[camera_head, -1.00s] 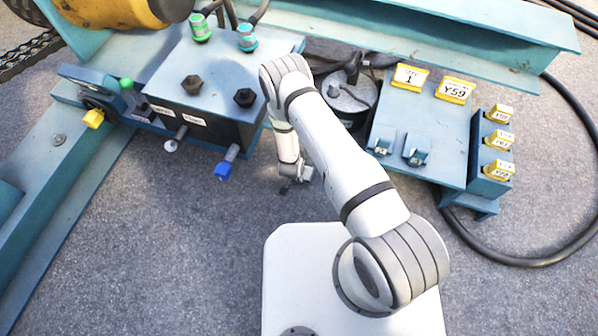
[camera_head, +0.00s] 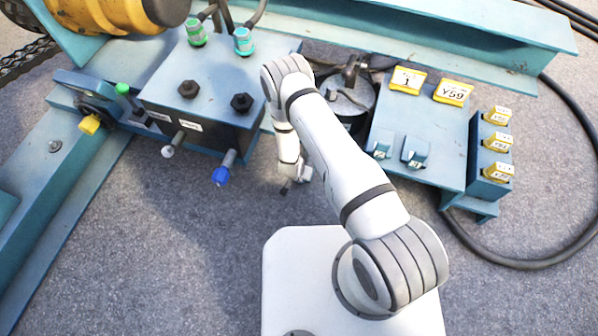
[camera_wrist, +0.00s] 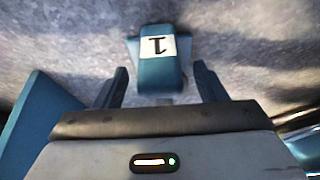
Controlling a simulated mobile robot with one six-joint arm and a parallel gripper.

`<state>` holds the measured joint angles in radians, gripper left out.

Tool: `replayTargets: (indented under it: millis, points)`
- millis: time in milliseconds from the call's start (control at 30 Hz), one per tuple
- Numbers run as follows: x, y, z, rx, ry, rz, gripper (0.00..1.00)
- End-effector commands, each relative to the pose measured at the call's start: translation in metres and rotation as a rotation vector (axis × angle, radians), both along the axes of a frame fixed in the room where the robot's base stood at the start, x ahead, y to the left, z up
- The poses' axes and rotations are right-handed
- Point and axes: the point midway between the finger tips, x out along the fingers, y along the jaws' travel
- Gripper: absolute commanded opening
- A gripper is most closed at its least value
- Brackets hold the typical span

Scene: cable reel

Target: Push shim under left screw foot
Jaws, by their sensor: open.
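My gripper (camera_head: 292,186) is low over the grey floor, right of the blue-tipped stem in the head view, and small there. In the wrist view my gripper (camera_wrist: 163,85) is open, with its two dark fingers apart. A teal block with a white label reading 1 (camera_wrist: 160,72) shows between and beyond the fingertips; I cannot tell whether they touch it. It may be the shim, but its shape does not settle this. I cannot make out the left screw foot in either view.
A teal box (camera_head: 207,85) with two black hex knobs stands left of my arm. A blue-tipped stem (camera_head: 221,175) juts from its front. A teal panel (camera_head: 425,120) with yellow tags stands right, with a black cable (camera_head: 520,264) beyond. The floor at front left is clear.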

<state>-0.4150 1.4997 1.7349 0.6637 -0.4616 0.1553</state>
Motion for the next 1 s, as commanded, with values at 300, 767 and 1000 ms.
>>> replayTargets:
  millis: [300, 767, 1000]
  points:
    - [-0.008, 0.004, 0.026, -0.001, 0.000, 0.002, 0.65]
    - [-0.027, 0.011, 0.073, 0.000, 0.000, 0.000, 0.65]
    - [-0.027, 0.011, 0.072, 0.000, 0.000, 0.000, 0.65]
